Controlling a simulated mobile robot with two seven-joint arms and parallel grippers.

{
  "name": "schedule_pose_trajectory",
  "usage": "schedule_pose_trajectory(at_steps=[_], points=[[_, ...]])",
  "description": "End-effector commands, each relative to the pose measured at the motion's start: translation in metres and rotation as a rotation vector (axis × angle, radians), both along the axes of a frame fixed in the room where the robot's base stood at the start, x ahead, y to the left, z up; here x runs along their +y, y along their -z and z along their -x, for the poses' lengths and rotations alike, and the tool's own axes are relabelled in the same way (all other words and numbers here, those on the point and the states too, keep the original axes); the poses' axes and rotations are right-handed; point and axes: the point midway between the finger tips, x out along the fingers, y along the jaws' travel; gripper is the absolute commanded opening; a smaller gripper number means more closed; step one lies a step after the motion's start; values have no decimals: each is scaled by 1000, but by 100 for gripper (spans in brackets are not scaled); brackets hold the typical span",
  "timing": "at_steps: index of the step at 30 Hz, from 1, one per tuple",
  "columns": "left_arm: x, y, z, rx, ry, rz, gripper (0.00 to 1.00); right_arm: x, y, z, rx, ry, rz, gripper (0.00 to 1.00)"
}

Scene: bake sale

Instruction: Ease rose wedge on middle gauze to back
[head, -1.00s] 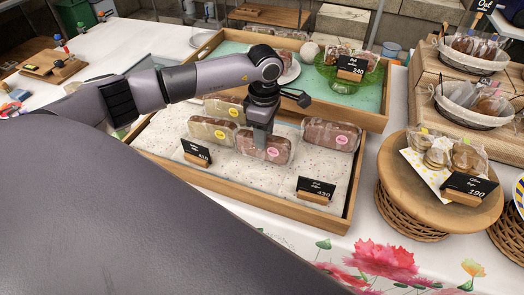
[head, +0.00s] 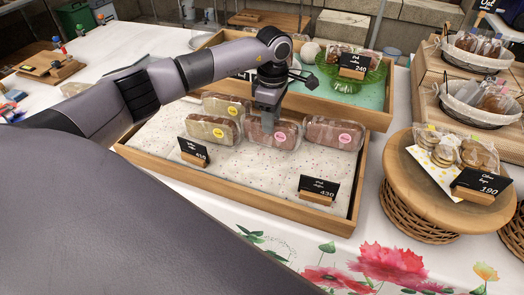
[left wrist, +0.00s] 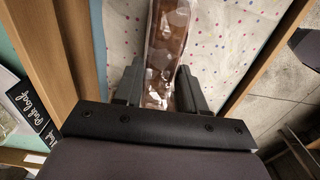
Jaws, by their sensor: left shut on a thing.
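A wrapped brown-pink loaf wedge with a round pink label (head: 286,137) stands in the wooden tray on its white speckled liner (head: 250,172). My left gripper (head: 267,117) comes down on it from above and is shut on it. In the left wrist view the wrapped wedge (left wrist: 168,38) runs between the two fingers (left wrist: 158,92). A second pink-labelled wedge (head: 333,132) stands close to its right. My right gripper is not in view.
Two yellow-labelled wedges (head: 212,130) (head: 226,106) stand to the left. Price signs (head: 194,151) (head: 318,189) stand at the tray's front. The tray's wooden rim (head: 240,193) surrounds the liner. A green cake stand (head: 346,84) is behind. The liner's front is clear.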

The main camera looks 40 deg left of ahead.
Motion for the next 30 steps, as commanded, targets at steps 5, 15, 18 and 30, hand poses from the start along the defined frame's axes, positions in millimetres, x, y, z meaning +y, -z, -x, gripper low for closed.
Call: schedule_pose_trajectory(at_steps=[5,15,18,30], points=[[2,2,-10,-1,0,0,29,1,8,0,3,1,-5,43],[5,2,-26,0,0,0,29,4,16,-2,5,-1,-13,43],[7,2,-31,0,-1,0,29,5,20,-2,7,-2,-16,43],[11,1,-49,0,1,0,29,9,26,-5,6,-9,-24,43]])
